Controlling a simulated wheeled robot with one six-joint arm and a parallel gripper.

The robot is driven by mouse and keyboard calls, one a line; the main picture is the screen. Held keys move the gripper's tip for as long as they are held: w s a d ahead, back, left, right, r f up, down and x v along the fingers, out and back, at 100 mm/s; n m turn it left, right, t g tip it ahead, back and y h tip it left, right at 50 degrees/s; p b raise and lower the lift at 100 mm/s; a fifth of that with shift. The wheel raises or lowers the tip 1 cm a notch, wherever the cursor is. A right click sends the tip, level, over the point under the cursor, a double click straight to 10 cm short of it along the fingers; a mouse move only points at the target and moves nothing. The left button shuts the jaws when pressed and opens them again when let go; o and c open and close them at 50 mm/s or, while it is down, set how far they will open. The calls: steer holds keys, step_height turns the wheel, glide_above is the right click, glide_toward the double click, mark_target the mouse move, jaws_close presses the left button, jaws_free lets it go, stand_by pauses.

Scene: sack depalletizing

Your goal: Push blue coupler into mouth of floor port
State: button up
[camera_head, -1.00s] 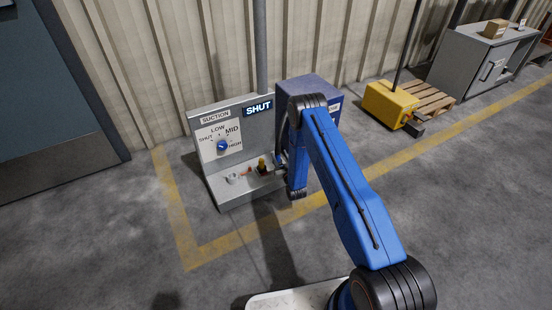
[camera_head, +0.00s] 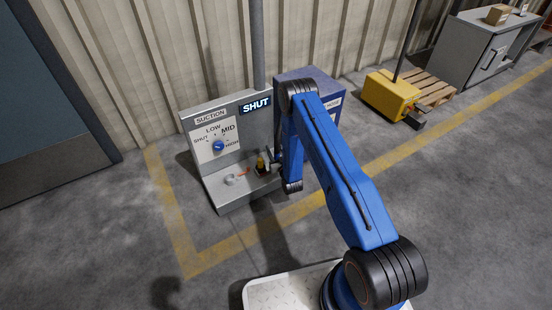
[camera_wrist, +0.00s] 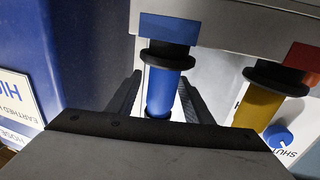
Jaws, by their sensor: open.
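In the wrist view the blue coupler (camera_wrist: 163,85) is a blue cylinder below a black collar, in line with a blue block on a grey ledge (camera_wrist: 225,25). My gripper (camera_wrist: 158,92) is open, with one dark finger on each side of the coupler; I cannot tell whether either touches it. In the head view my gripper (camera_head: 276,158) is small and partly hidden by my arm at the suction station's right end. The blue coupler cannot be made out there. I cannot identify the floor port's mouth for certain.
A yellow coupler (camera_wrist: 260,106) with a black collar stands beside the blue one; it also shows in the head view (camera_head: 261,164). The suction station (camera_head: 195,147) has a blue dial (camera_head: 218,146) and a lit SHUT sign (camera_head: 256,105). A blue cabinet (camera_head: 322,84) stands close behind my arm.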

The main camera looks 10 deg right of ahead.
jaws_close()
